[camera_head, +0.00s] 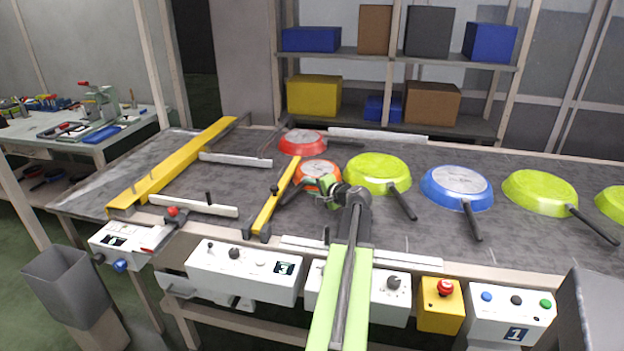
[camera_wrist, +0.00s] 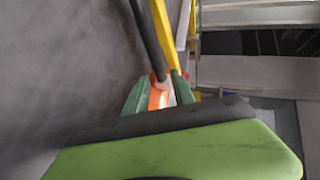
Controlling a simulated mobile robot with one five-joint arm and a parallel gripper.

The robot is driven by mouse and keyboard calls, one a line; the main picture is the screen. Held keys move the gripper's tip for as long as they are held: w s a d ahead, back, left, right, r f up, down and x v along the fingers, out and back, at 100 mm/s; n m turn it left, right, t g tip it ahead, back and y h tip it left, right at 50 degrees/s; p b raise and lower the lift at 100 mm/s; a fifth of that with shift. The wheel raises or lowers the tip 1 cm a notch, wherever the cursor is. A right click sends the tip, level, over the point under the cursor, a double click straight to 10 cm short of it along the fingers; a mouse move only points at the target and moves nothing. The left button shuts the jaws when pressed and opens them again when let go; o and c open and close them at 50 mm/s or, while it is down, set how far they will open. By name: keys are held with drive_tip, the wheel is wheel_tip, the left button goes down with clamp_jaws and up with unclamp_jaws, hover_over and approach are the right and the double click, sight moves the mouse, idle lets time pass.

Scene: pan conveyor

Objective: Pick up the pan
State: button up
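An orange-red pan (camera_head: 317,172) with a pale base lies upside down on the grey conveyor table, its dark handle pointing down and left. My gripper (camera_head: 326,186) is at the pan's near right edge, and its green fingers partly cover that edge. In the wrist view, my gripper (camera_wrist: 158,92) has its fingers apart, with an orange part of the pan (camera_wrist: 156,97) showing between them and the dark handle (camera_wrist: 147,40) beyond. I cannot tell whether the fingers press on the pan. Their contact is partly hidden by my wrist.
A red pan (camera_head: 303,141) lies behind; a lime pan (camera_head: 378,173), a blue pan (camera_head: 457,188) and further lime pans lie to the right. A yellow bar (camera_head: 273,205) stands close left of the orange pan. White control boxes (camera_head: 243,273) line the front edge.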

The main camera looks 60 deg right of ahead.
sight(304, 186)
drive_tip(key=b+x, duration=0.1)
drive_tip(key=x, duration=0.2)
drive_tip(key=shift+w+d+f, duration=0.1)
drive_tip(key=shift+w+f, duration=0.15)
drive_tip(key=shift+w, duration=0.1)
drive_tip(key=shift+r, duration=0.1)
clamp_jaws()
drive_tip(key=shift+s, duration=0.1)
idle(0.8)
